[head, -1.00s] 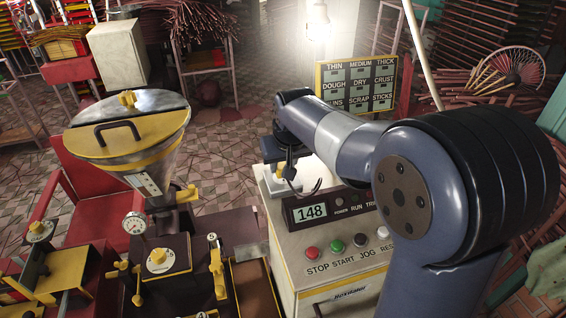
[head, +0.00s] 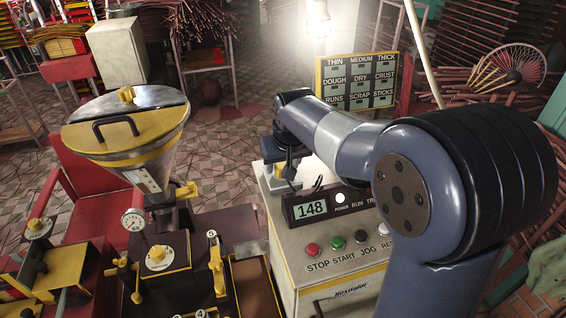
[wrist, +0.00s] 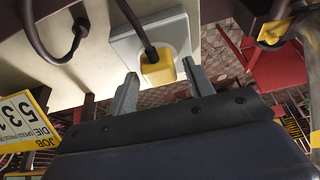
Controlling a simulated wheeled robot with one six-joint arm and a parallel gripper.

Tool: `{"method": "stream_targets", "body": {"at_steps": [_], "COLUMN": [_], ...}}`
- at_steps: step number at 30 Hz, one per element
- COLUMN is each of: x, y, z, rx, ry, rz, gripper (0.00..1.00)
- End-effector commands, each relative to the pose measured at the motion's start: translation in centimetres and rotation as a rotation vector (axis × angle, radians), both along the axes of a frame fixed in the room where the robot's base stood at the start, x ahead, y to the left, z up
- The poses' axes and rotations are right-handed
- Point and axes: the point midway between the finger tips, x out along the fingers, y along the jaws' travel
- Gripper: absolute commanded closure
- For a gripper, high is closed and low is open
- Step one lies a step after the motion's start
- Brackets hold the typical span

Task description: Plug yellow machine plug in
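The yellow plug (wrist: 157,70) with its dark cord sits against the pale outlet plate (wrist: 128,50) on the cream machine cabinet (head: 300,240). It appears seated, though its pins are hidden. My gripper (wrist: 160,78) is open around the plug, with a gap between each grey finger and the plug's sides. In the head view my arm reaches over the cabinet top and the plug is hard to make out. The display reads 148 (head: 311,209), and the power lamp (head: 340,198) beside it is lit white.
A yellow-trimmed extruder with a hopper (head: 130,130) stands left of the cabinet. Another dark cord (wrist: 60,40) loops near the outlet in the wrist view. A labelled board (head: 358,82) stands behind my arm. Open tiled floor lies behind the machines.

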Motion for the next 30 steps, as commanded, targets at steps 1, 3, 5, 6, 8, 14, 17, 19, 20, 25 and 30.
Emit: {"method": "stream_targets", "body": {"at_steps": [1,3,5,6,8,14,17,19,20,25,30], "x": [0.0,0.0,0.0,0.0,0.0,-0.5,-1.1,-1.7,-1.9,-3.1,-3.8], "y": [0.0,0.0,0.0,0.0,0.0,-0.1,-0.3,-0.5,-0.5,-0.9,-1.1], "z": [0.0,0.0,0.0,0.0,0.0,1.2,2.9,4.3,4.9,7.9,9.6], "rx": [0.0,0.0,0.0,0.0,0.0,0.001,0.001,0.001,0.001,0.001,0.001], "ry": [0.0,0.0,0.0,0.0,0.001,-0.003,-0.005,-0.005,-0.005,-0.005,-0.002], "rz": [0.0,0.0,0.0,0.0,0.0,0.0,0.0,0.0,0.0,0.0,0.0], "gripper": [0.46,0.43,0.43,0.43,0.43,0.43,0.43,0.43,0.43,0.43,0.43]}}
